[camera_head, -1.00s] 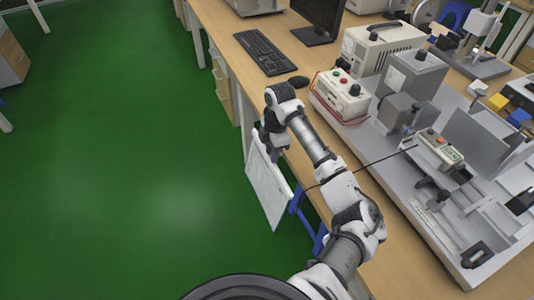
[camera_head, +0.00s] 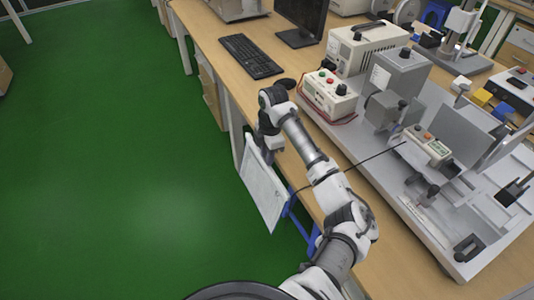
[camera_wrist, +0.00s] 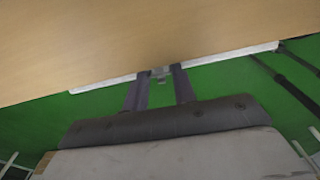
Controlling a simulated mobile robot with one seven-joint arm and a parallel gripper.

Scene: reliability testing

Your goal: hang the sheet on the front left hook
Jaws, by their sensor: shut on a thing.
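The sheet (camera_head: 263,190) is a white, board-like panel with faint print. It hangs down beside the long edge of the wooden table in the head view, over the green floor. My gripper (camera_head: 268,150) is shut on its upper edge. In the wrist view, my two dark fingers (camera_wrist: 160,76) meet at the middle of the sheet's thin white edge (camera_wrist: 105,84), close to the table edge. The sheet's face is hidden there. I cannot make out any hook in either view.
The wooden table (camera_head: 225,82) carries a keyboard (camera_head: 250,55), a mouse (camera_head: 284,84), a red-and-white control box (camera_head: 328,92) and a large grey test machine (camera_head: 425,215) to the right. A blue frame (camera_head: 300,222) stands below the table edge. The green floor (camera_head: 120,170) at left is open.

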